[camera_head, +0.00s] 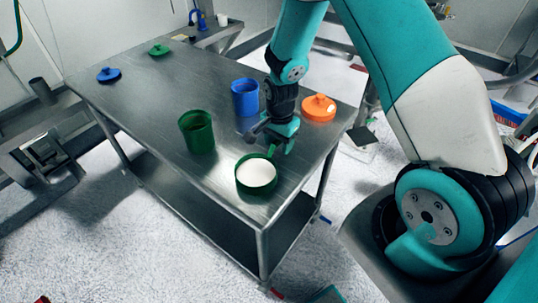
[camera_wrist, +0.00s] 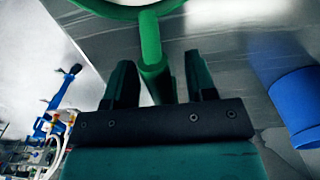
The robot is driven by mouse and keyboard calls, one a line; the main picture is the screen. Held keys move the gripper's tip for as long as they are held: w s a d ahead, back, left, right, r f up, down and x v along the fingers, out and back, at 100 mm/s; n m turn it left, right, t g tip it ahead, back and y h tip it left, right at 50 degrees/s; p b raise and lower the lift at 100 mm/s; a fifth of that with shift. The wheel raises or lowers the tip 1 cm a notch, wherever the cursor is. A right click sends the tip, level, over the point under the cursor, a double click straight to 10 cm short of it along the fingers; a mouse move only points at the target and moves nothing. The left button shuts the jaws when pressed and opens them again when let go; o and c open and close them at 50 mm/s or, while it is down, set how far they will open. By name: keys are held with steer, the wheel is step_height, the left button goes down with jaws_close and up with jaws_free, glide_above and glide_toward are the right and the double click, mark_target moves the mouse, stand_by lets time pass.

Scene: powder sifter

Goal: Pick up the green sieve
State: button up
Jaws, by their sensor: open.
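The green sieve (camera_head: 257,185) sits near the front corner of the steel table, with a round rim, a white inside and a short handle. My gripper (camera_head: 274,140) is at the handle end of the sieve, above the table. In the wrist view the sieve's green handle (camera_wrist: 151,42) reaches down between the two fingers of my gripper (camera_wrist: 161,82). The fingers are open, with a gap on each side of the handle. Only the lower rim of the sieve shows at the top of the wrist view.
On the steel table (camera_head: 160,95) a green cup (camera_head: 197,132) stands left of the sieve, and a blue cup (camera_head: 245,97) stands behind it, near my gripper. An orange lid (camera_head: 319,107) lies to the right. Blue (camera_head: 109,75) and green (camera_head: 159,49) lids lie at the far left.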

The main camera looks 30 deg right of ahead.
jaws_close()
stand_by(0.3)
step_height(320, 180, up, 20)
steer(key=b, duration=0.3)
stand_by(0.3)
stand_by(1.9)
